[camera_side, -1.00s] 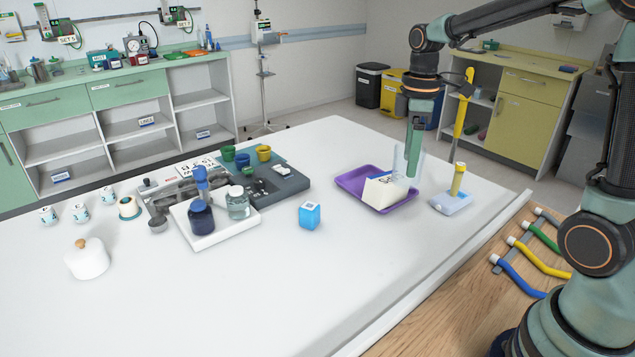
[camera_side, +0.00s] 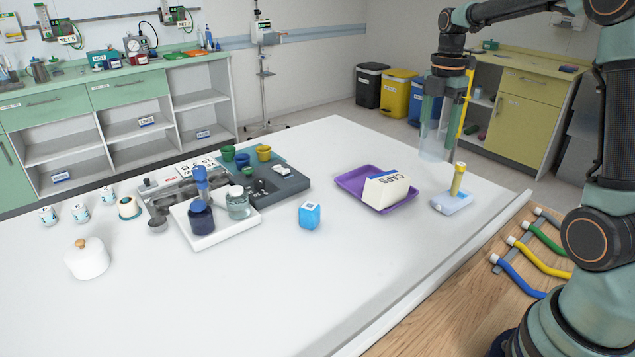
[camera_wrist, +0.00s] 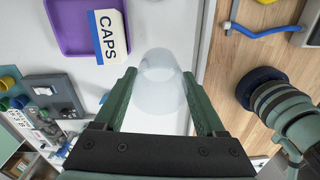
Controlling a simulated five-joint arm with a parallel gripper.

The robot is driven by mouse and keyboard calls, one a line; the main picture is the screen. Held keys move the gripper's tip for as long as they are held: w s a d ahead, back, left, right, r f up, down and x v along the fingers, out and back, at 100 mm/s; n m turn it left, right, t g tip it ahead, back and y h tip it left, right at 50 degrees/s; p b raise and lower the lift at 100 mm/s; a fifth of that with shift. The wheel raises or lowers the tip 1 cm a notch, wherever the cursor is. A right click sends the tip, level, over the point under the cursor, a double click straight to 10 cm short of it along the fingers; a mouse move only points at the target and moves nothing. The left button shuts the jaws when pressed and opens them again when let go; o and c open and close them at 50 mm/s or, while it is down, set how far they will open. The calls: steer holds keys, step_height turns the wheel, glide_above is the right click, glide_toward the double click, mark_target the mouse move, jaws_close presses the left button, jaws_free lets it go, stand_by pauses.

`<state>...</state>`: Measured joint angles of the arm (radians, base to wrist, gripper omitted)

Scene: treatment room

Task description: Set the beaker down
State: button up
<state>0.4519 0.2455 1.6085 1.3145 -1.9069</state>
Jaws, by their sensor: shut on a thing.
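The clear beaker (camera_side: 436,145) is held in my gripper (camera_side: 434,103), with its base above the white table, near the far right part. My gripper is shut on it; in the wrist view the see-through beaker (camera_wrist: 163,80) sits between the two green fingers of my gripper (camera_wrist: 158,92). In the side view it hangs beyond the white block with the yellow stick and to the right of the purple tray. The exact height over the table is hard to tell.
A purple tray (camera_side: 352,179) holds a white CAPS box (camera_side: 386,189). A pale block (camera_side: 452,203) with a yellow stick (camera_side: 457,178) stands close by on the right. A blue cube (camera_side: 309,215) stands nearer the middle. The front of the white table (camera_side: 270,300) is clear.

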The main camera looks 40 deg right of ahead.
step_height(320, 180, down, 20)
steer(key=shift+r, duration=0.15)
stand_by(0.4)
steer(key=o, duration=1.4)
steer(key=shift+f, duration=0.2)
steer(key=shift+o, duration=0.2)
steer(key=shift+r, duration=0.15)
step_height(320, 180, up, 11)
steer(key=s+a+r+m+t, duration=0.3)
steer(key=s+a+r+m, duration=0.1)
steer(key=a+m, duration=0.4)
steer(key=s+a+r+m+t, duration=0.3)
steer(key=s+a+r+m, duration=0.2)
steer(key=a+m, duration=0.3)
steer(key=shift+a+r+m, duration=0.3)
steer(key=shift+a+r, duration=0.4)
steer(key=shift+a, duration=0.4)
